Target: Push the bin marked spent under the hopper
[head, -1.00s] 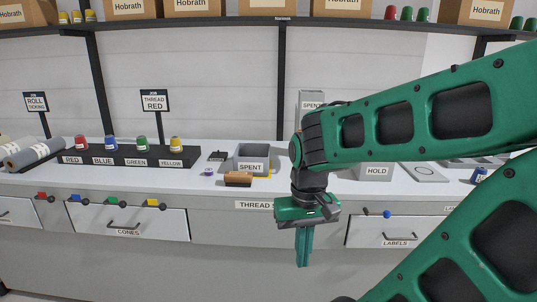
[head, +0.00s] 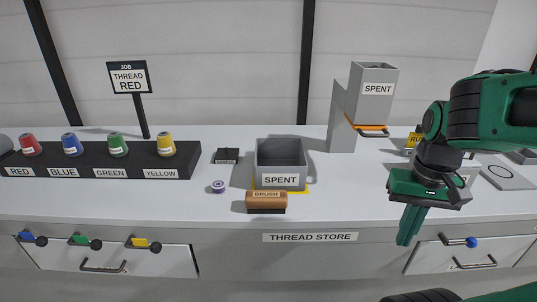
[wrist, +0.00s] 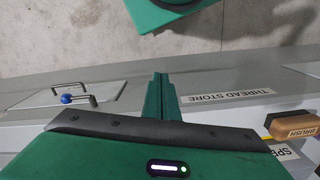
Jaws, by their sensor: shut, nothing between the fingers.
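The grey open-topped bin marked SPENT (head: 281,181) stands on the counter, on a yellow-edged patch, left of the hopper. A corner of its label shows in the wrist view (wrist: 283,151). The grey hopper marked SPENT (head: 377,90) stands on a column at the back, with an orange band at its lower end and open counter below it. My gripper (head: 407,240) is shut and empty, pointing down in front of the counter's front edge, to the right of the bin and apart from it. In the wrist view its fingers (wrist: 161,80) are together.
A brown brush (head: 266,202) lies directly in front of the bin. A purple spool (head: 218,187) and a black block (head: 226,155) lie to its left. A rack of cones (head: 100,160) stands further left. Drawer handles (head: 468,241) stick out below the counter.

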